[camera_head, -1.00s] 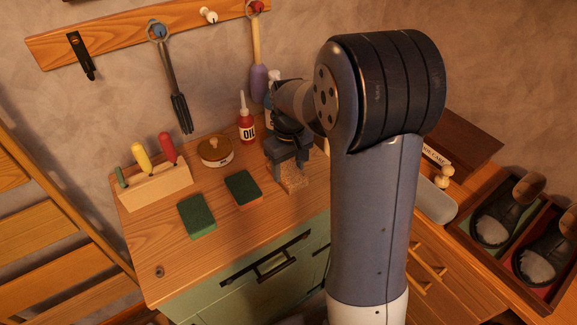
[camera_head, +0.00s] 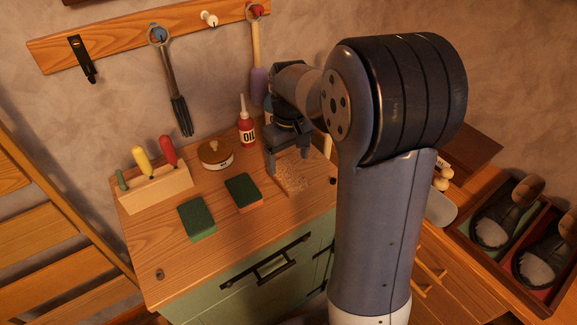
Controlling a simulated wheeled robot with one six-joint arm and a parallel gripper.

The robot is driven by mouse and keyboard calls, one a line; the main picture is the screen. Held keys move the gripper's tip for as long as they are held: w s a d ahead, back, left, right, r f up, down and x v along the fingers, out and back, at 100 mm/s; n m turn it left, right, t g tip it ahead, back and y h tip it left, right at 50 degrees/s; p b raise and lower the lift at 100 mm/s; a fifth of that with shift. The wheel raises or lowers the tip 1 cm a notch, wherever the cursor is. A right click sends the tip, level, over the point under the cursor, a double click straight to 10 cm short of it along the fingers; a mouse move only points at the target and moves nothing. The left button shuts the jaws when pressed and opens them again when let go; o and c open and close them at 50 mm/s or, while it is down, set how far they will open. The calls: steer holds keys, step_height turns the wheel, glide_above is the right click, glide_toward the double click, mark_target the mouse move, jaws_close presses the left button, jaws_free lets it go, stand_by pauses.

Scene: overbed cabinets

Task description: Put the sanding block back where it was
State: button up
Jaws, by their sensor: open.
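A tan speckled block (camera_head: 293,176) sits on the wooden bench top (camera_head: 180,265), in line with two green-topped blocks. The left one (camera_head: 197,218) has a light green underside, and the right one (camera_head: 243,191) has an orange-brown underside. I cannot tell for certain which block is the sanding block. My gripper (camera_head: 289,168) is open and points down at the back edge of the speckled block. Its fingers hide part of that edge, and I cannot tell whether they touch the block.
Behind the blocks stand a red oil bottle (camera_head: 246,127), a round lidded tin (camera_head: 215,154) and a wooden holder (camera_head: 157,188) with coloured handles. Tools hang from a wall rail (camera_head: 110,41). Bench space is free at the front left. Trays with shoe-shaped items (camera_head: 498,225) are on the right.

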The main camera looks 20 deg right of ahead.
mark_target(289, 173)
step_height(289, 173, up, 8)
steer(key=shift+f, duration=0.25)
